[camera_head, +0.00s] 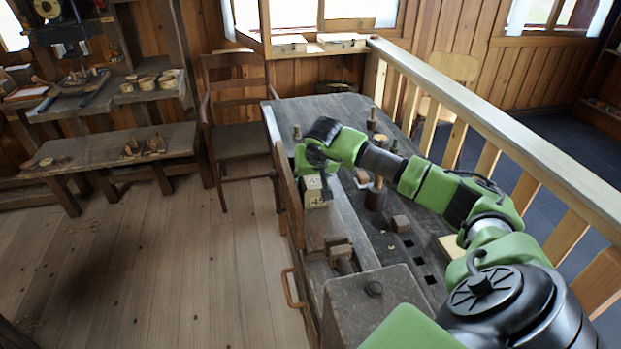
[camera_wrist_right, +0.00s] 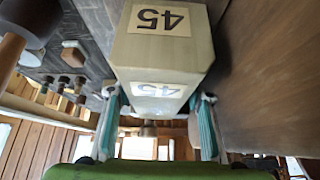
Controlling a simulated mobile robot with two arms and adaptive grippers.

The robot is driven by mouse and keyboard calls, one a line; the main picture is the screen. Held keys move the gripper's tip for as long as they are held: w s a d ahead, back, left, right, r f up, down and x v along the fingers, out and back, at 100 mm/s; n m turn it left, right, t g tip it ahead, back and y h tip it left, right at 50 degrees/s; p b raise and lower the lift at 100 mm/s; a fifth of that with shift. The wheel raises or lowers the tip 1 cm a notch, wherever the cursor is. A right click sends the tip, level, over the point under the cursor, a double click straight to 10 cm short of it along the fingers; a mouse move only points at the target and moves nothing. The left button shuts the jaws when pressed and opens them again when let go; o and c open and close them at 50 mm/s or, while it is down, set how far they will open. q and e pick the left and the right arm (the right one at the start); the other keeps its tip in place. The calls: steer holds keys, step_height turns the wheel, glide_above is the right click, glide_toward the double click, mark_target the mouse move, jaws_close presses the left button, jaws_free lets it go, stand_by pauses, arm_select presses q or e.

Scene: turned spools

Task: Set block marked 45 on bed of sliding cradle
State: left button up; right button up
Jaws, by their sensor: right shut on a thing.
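A pale block marked 45 (camera_head: 314,192) is at the far left edge of the workbench in the head view. In the right wrist view the block (camera_wrist_right: 165,55) fills the upper middle, with 45 labels on two faces. My right gripper (camera_wrist_right: 157,110) is shut on it, a teal pad on either side. In the head view this gripper (camera_head: 317,172) comes down over the block, partly hiding it. Whether the block touches anything below is unclear. I cannot tell for certain which wooden part is the sliding cradle. My left gripper is not in view.
The dark workbench (camera_head: 345,112) carries pegs, a dark turned spool (camera_head: 376,194) and a small brown block (camera_head: 400,223). An upright wooden board (camera_head: 288,195) runs close along the block's left side. A wooden railing (camera_head: 500,130) stands behind my right arm.

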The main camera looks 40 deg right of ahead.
steer(key=shift+s, duration=0.1)
steer(key=shift+r, duration=0.1)
steer(key=o, duration=1.4)
steer(key=shift+o, duration=1.4)
steer(key=shift+a, duration=0.1)
steer(key=shift+c, duration=0.2)
steer(key=shift+a+r+p, duration=0.1)
steer(key=shift+r+p, duration=0.55)
steer(key=shift+r, duration=0.4)
steer(key=shift+c, duration=1)
steer(key=shift+r+p, duration=1)
steer(key=shift+r, duration=0.55)
steer(key=shift+o, duration=1.4)
steer(key=shift+r+p, duration=1)
steer(key=shift+r, duration=0.45)
steer(key=shift+a, duration=0.1)
